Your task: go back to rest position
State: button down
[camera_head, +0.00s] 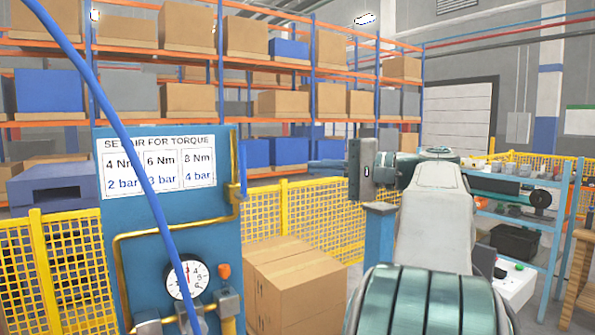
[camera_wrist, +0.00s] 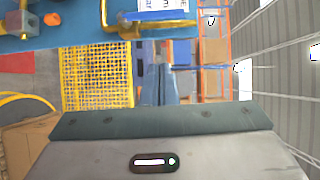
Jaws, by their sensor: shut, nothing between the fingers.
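My gripper (camera_head: 362,169) is in the middle of the head view, at the end of my raised arm, to the right of the blue panel (camera_head: 160,240) and apart from it. It is shut and holds nothing. Its grey body (camera_wrist: 155,155) fills the bottom of the wrist view, with a dark edge and a small green light. The blue panel carries a torque sign (camera_head: 156,165), a round pressure gauge (camera_head: 185,277) and yellow piping. In the wrist view the panel shows tilted along the top left.
A blue hose (camera_head: 118,130) hangs across the left front. Cardboard boxes (camera_head: 293,285) stand right of the panel. Yellow mesh fencing (camera_head: 318,215) runs behind, before tall loaded racks (camera_head: 335,60). A blue shelf (camera_head: 520,220) with small items stands at the right.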

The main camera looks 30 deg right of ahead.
jog(key=s+a+f+n+g+h, duration=0.2)
jog(key=a+f+g, duration=0.5)
jog(key=a+f, duration=1.1)
jog(key=s+a+f+n+g+h, duration=0.2)
jog(key=s+f+n+h, duration=0.2)
jog(key=s+f, duration=0.3)
jog(key=s+a+f+n+g+h, duration=0.2)
jog(key=s+f, duration=0.5)
jog(key=f, duration=0.7)
jog(key=a+n+h, duration=0.1)
jog(key=n+h, duration=0.1)
jog(key=shift+s+f+n, duration=0.15)
jog(key=shift+n, duration=0.15)
